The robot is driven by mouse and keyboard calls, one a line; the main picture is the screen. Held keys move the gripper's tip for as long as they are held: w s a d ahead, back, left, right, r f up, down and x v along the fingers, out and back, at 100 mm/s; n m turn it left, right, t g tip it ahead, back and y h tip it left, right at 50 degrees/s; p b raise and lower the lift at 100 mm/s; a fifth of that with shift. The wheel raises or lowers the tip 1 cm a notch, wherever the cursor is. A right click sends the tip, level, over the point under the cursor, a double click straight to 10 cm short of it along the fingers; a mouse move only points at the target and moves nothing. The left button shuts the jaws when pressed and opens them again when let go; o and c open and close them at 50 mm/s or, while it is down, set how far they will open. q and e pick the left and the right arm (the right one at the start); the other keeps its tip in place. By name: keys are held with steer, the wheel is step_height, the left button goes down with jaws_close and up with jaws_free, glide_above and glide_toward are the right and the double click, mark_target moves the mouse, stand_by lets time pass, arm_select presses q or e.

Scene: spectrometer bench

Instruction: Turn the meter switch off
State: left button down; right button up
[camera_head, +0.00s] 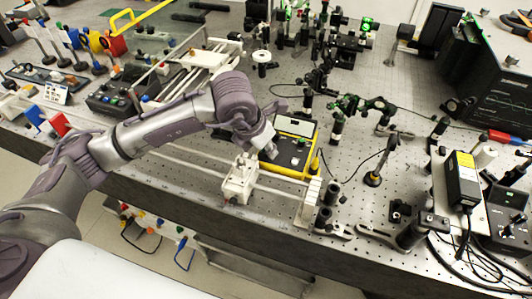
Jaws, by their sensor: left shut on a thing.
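The meter (301,160) is a yellow-framed box with a dark face and small knobs, standing at the front middle of the perforated bench. My left arm comes in from the left and reaches over the meter's left part. My left gripper (270,149) points down at the meter's dark face, with its fingers shut on the meter switch. The fingers hide the switch, so its position cannot be told. My right gripper is not in view.
A white block on a rail (239,180) stands just left of the meter. A post with a round base (373,178) stands to the right. Optical mounts crowd the back. A black-and-yellow box (463,180) and cables lie at the right.

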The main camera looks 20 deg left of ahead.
arm_select(q)
steer(key=shift+d+n+y+b, duration=0.1)
steer(key=shift+n+y+b, duration=0.3)
steer(key=shift+n+b, duration=0.55)
steer(key=shift+n, duration=0.25)
steer(key=c, duration=1.1)
jaws_free()
steer(key=v, duration=1.2)
steer(key=shift+s, duration=0.1)
